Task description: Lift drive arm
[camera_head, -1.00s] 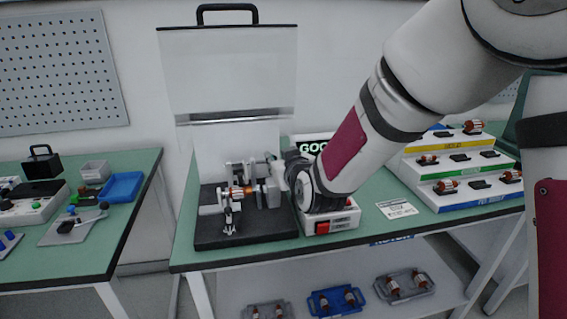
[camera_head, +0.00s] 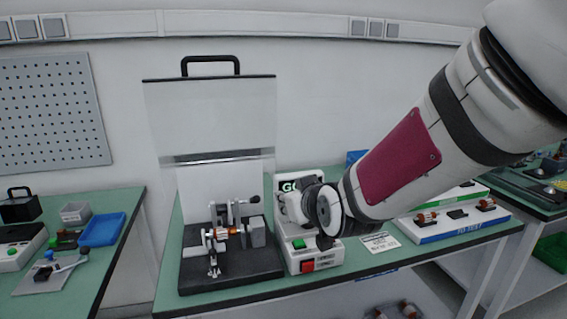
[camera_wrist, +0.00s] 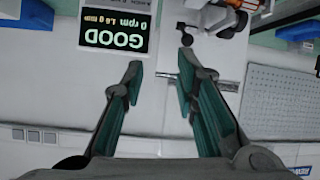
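The stator test rig stands on a black base (camera_head: 232,282) on the green bench. Its drive arm (camera_head: 240,204), a grey lever ending in a black knob, sits above a clamped copper-and-white rotor (camera_head: 233,231). My gripper (camera_head: 298,207) is right of the drive arm, above the control box, and appears apart from the knob. Its fingers are partly hidden by my wrist in the head view. In the wrist view my gripper (camera_wrist: 160,80) is open with nothing between the fingers. A black knob (camera_wrist: 187,40) and the rotor (camera_wrist: 224,22) show just beyond the fingertips.
The control box (camera_head: 315,258) has green and red buttons and a display (camera_wrist: 115,32) reading GOOD and 0 rpm. A clear raised cover (camera_head: 210,115) with a black handle stands behind the rig. A rotor rack (camera_head: 440,232) is at right. Another bench with a blue tray (camera_head: 103,229) is left.

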